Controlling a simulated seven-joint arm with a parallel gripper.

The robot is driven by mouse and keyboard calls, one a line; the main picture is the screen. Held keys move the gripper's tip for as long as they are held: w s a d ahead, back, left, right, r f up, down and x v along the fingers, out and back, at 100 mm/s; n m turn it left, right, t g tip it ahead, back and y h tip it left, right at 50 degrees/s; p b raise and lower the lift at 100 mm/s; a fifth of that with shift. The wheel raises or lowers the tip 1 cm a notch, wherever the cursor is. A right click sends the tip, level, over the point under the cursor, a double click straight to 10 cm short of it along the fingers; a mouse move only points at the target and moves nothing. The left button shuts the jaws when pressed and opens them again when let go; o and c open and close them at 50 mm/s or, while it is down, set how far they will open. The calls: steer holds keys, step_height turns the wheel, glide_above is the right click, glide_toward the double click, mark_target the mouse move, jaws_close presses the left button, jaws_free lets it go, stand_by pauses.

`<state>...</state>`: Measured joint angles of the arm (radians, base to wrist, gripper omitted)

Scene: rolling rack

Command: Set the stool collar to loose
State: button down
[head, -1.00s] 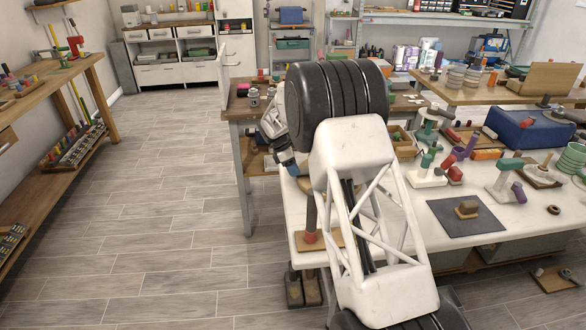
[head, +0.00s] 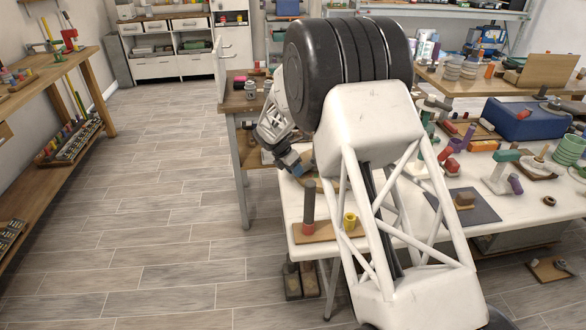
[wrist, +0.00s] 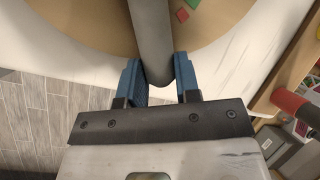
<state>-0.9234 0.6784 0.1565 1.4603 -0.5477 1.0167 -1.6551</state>
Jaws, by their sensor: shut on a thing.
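In the wrist view, my gripper (wrist: 160,78) has its two blue fingers shut on a grey rounded bar (wrist: 152,40). The bar runs up out of the top of the picture, over a round wooden disc (wrist: 100,22). A red patch (wrist: 183,14) and a green patch show on the disc, right of the bar. I take the bar and disc as parts of the stool collar, but cannot tell for sure. In the head view, my gripper (head: 291,164) is at the white table's left edge, and my arm hides most of what it holds.
On the white table (head: 420,232), a dark post with a red base (head: 308,212) and a yellow cup-like piece (head: 349,221) stand near the front left. A blue box (head: 522,118) and several fixtures stand to the right. The floor (head: 170,200) at left is clear.

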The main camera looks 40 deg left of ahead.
steer(key=shift+d, duration=0.15)
stand_by(0.3)
steer(key=c, duration=0.8)
jaws_free()
steer(key=shift+r, duration=0.1)
steer(key=shift+v, duration=3.85)
steer(key=shift+d, duration=0.1)
